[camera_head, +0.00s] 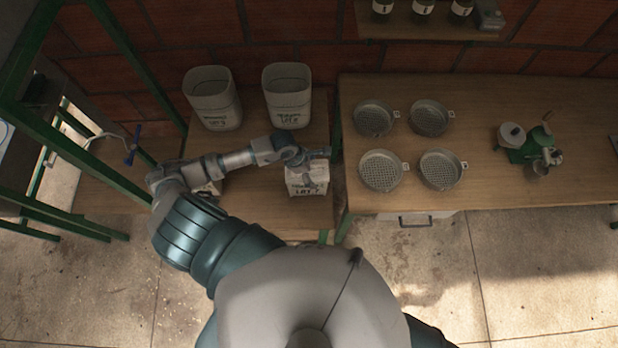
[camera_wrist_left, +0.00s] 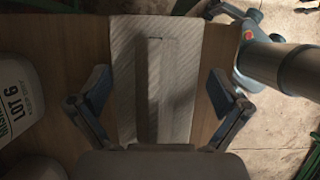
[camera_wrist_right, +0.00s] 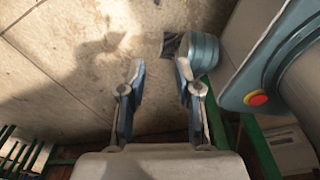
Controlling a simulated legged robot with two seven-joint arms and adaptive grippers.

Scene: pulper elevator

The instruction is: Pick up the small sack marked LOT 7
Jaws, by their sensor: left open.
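The small sack marked LOT 7 (camera_head: 307,183) stands upright on the low wooden bench, near its right end. In the left wrist view its pale, striped folded top (camera_wrist_left: 157,60) lies between my left fingers. My left gripper (camera_head: 312,155) is open above the sack, with one finger on each side of it (camera_wrist_left: 158,92) and gaps visible. The gripper covers part of the sack's top in the head view. My right gripper (camera_wrist_right: 160,72) is open and empty over the floor; it does not show in the head view.
Another small sack (camera_head: 208,188) is mostly hidden by my left arm. The table (camera_head: 480,100) at right holds several sieves (camera_head: 381,171). A green frame (camera_head: 75,160) stands left.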

